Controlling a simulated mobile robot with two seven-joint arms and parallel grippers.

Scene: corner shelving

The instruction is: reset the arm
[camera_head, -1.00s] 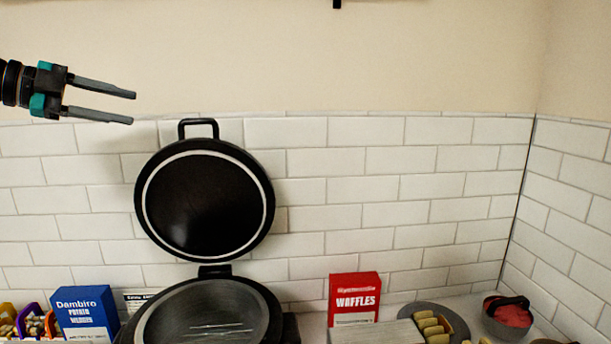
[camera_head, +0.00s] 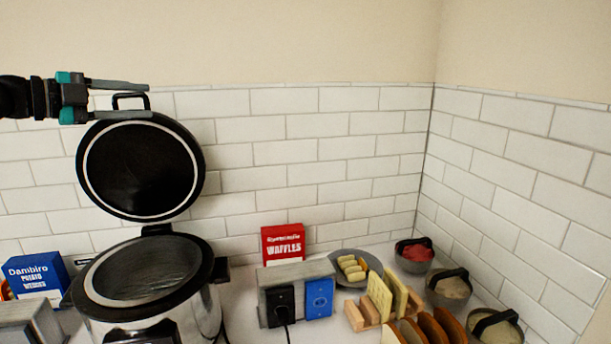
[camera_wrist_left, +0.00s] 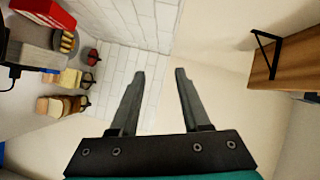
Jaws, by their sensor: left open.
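My left gripper (camera_head: 148,101) comes in from the upper left of the head view, level and pointing right. Its two dark fingers are apart with nothing between them. It appears in front of the top of the raised round black lid, near the lid's handle. In the left wrist view both fingers (camera_wrist_left: 162,72) stand apart against the wall, and the space between them is empty. My right gripper is in neither view.
A round cooker (camera_head: 150,275) with its black lid (camera_head: 140,170) raised stands at the left. A blue box (camera_head: 35,277), a red waffles box (camera_head: 284,245), a toaster (camera_head: 297,270), a plate (camera_head: 372,264) and lidded bowls (camera_head: 414,255) line the counter. A wooden shelf (camera_wrist_left: 287,65) shows in the left wrist view.

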